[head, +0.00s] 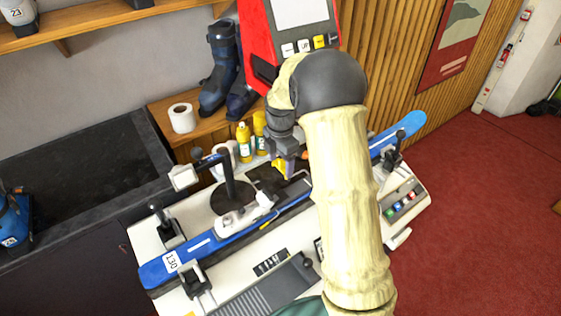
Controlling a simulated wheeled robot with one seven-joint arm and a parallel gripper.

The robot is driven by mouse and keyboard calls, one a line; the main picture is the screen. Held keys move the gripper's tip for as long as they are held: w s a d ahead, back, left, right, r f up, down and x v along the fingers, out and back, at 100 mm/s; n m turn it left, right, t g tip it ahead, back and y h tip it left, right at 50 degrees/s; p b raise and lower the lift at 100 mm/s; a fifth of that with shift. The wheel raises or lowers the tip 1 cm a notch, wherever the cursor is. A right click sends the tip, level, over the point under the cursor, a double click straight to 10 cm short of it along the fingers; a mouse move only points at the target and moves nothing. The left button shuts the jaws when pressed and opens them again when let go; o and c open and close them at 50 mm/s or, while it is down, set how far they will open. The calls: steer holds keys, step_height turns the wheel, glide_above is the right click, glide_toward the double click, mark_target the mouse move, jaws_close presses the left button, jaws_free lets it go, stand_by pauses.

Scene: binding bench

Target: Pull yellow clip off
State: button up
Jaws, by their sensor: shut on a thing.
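The yellow clip (278,165) is a small yellow piece at my gripper's fingertips, above the middle of the bench and partly hidden by the fingers. My gripper (286,162) points down and is shut on it. A blue ski (228,246) marked 130 lies across the bench under my arm, with a grey-white binding part (243,217) on it. My arm hides the ski's middle right part. I cannot tell whether the clip touches anything below it.
A black stand (231,194) with a lever rises left of my gripper. Yellow bottles (244,141), a white roll (182,118) and dark ski boots (221,68) stand behind. A red machine (289,32) stands close behind my arm. Clamps (168,230) hold the ski. Red floor is free at right.

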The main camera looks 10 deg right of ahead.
steer(key=shift+r+p, duration=0.85)
steer(key=shift+r, duration=0.3)
